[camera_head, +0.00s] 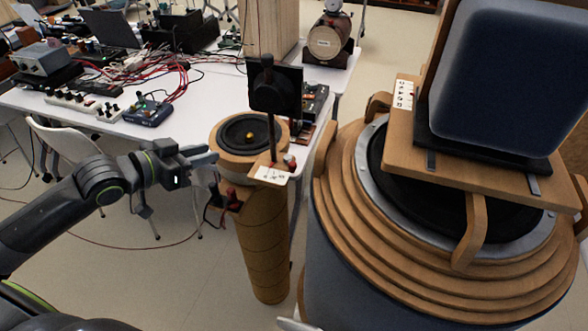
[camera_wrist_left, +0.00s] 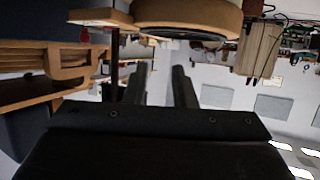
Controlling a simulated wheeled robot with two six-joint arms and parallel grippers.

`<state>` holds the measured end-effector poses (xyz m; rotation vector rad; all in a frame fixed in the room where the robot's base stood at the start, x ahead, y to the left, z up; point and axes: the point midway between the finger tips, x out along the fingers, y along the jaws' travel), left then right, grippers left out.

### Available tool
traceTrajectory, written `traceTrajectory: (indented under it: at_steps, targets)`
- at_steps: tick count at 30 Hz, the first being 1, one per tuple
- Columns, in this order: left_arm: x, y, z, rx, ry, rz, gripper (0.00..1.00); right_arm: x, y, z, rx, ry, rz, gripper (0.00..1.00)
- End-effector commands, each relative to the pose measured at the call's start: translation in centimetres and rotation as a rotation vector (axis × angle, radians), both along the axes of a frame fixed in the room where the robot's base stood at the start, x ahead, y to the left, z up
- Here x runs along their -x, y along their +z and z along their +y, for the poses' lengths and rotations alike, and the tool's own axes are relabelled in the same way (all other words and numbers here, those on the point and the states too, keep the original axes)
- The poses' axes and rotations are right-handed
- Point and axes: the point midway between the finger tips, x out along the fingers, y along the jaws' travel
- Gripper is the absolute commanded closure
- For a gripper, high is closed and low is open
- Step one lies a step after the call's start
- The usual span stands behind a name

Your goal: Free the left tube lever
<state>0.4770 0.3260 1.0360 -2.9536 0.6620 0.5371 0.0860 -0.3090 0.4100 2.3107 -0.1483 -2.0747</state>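A brown tube (camera_head: 262,245) stands upright at the middle of the head view. A wooden ring with a black speaker cone (camera_head: 249,135) sits at its top, beside a post with a black disc (camera_head: 268,85). Small red and black parts (camera_head: 222,197) show at the tube's upper left; I cannot tell which part is the lever. My left gripper (camera_head: 212,158) is just left of the wooden ring, apart from it as far as I can tell. In the left wrist view its two fingers (camera_wrist_left: 159,88) stand apart with nothing between them, and the ring (camera_wrist_left: 190,14) shows beyond.
A large stepped wooden speaker (camera_head: 350,225) with a dark padded box (camera_head: 505,75) fills the right. A white table (camera_head: 45,100) with cables and devices lies behind my left arm. A white chair (camera_head: 68,142) stands at the table. The floor left of the tube is mostly clear.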

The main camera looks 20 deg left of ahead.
Motion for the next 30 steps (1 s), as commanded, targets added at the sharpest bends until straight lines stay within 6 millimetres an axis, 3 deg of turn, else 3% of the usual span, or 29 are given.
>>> traceTrajectory:
  at_steps: [1,3,6,10,24,30]
  targets:
    - [1.3,0.9,-2.0,-0.01,-0.065,-0.003,0.76,0.0,-0.6,-0.1,0.002,0.001,0.0,0.62]
    - [3.0,2.0,-4.2,-0.017,-0.134,0.003,0.76,0.0,-0.9,-0.3,0.003,0.002,0.0,0.62]
    - [4.9,2.8,-6.3,-0.024,-0.201,0.015,0.76,0.0,-1.1,-0.3,0.004,0.002,0.0,0.62]
    - [6.1,3.2,-7.5,-0.03,-0.241,0.024,0.76,0.0,-1.3,-0.3,0.004,0.001,0.0,0.62]
    - [4.1,2.0,-9.5,-0.024,-0.249,0.018,0.76,0.0,-4.1,0.7,-0.008,-0.003,0.0,0.62]
    - [3.1,1.7,-10.2,-0.024,-0.242,0.02,0.76,0.0,-4.0,0.7,-0.009,-0.003,0.0,0.62]
